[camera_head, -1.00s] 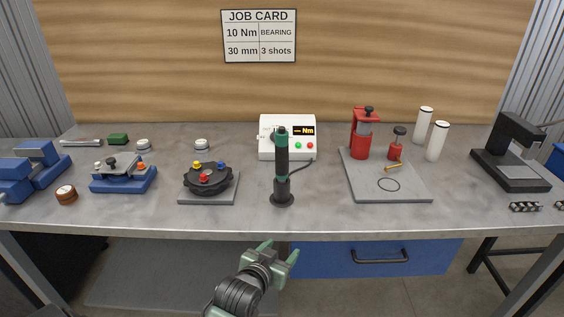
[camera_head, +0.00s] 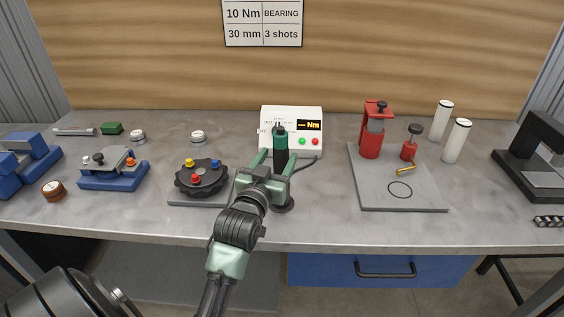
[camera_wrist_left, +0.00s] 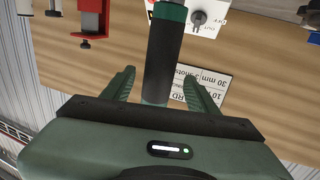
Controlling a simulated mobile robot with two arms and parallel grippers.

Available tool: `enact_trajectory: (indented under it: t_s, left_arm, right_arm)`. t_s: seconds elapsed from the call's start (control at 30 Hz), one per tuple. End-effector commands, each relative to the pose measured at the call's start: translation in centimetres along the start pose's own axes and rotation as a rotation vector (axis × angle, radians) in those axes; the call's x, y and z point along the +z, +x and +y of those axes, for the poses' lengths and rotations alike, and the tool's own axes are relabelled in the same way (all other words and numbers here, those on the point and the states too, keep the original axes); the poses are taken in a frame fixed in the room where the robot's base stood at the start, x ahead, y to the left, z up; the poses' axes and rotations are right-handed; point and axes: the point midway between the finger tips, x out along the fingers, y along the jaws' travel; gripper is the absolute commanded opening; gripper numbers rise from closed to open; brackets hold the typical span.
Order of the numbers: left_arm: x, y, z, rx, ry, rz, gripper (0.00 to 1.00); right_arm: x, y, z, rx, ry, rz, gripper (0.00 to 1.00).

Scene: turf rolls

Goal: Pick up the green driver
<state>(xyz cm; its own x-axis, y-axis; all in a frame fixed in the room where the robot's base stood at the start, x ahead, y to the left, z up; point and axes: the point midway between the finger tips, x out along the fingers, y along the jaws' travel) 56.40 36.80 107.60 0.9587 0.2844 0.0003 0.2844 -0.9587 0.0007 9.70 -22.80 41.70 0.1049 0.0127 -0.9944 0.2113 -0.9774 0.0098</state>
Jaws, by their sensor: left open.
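The green driver (camera_head: 280,142) stands upright on a round black base (camera_head: 283,205) on the bench. It has a black body with green bands, and a cable runs off to its right. My left gripper (camera_head: 275,158) is open, with its two fingers on either side of the driver's shaft. In the left wrist view, the driver (camera_wrist_left: 163,60) passes between the open fingers (camera_wrist_left: 160,90), and I cannot tell whether they touch it. The gripper hides the driver's lower part in the head view. My right gripper is not in view.
A white controller box (camera_head: 292,127) with an orange display stands behind the driver. A black round fixture (camera_head: 201,177) with coloured knobs is close on the left. A grey plate (camera_head: 400,200) with a red press (camera_head: 372,140) is on the right. The front bench strip is clear.

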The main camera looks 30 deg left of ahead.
Motion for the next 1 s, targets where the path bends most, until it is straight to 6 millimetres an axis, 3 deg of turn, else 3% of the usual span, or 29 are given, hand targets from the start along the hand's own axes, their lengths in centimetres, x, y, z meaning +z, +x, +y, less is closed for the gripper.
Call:
enact_trajectory:
  t_s: [0.1, 0.2, 0.4, 0.6, 0.63, 0.83, 1.0]
  left_arm:
    - [-0.6, 1.6, 0.1, 0.0, 0.0, 0.001, 0.59]
    - [-0.8, 3.2, 0.2, 0.0, 0.0, 0.001, 0.59]
    - [-0.3, 5.1, 0.2, 0.001, 0.001, 0.0, 0.59]
    - [-0.3, 5.1, 0.2, 0.001, 0.001, 0.0, 0.59]
    - [-0.3, 5.1, 0.2, 0.001, 0.001, 0.0, 0.56]
    - [-0.2, 5.1, 0.2, 0.001, 0.001, 0.0, 0.01]
    - [-0.4, 5.1, 0.2, 0.001, 0.001, 0.004, 0.0]
  right_arm:
    - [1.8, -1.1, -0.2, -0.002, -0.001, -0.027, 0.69]
    - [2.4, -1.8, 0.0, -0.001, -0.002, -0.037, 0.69]
    - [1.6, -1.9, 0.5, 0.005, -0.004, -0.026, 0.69]
    - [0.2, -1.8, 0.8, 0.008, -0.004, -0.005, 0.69]
    - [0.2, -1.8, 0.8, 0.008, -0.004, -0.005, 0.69]
    - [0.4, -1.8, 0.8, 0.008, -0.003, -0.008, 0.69]
    - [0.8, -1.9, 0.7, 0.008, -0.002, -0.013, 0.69]
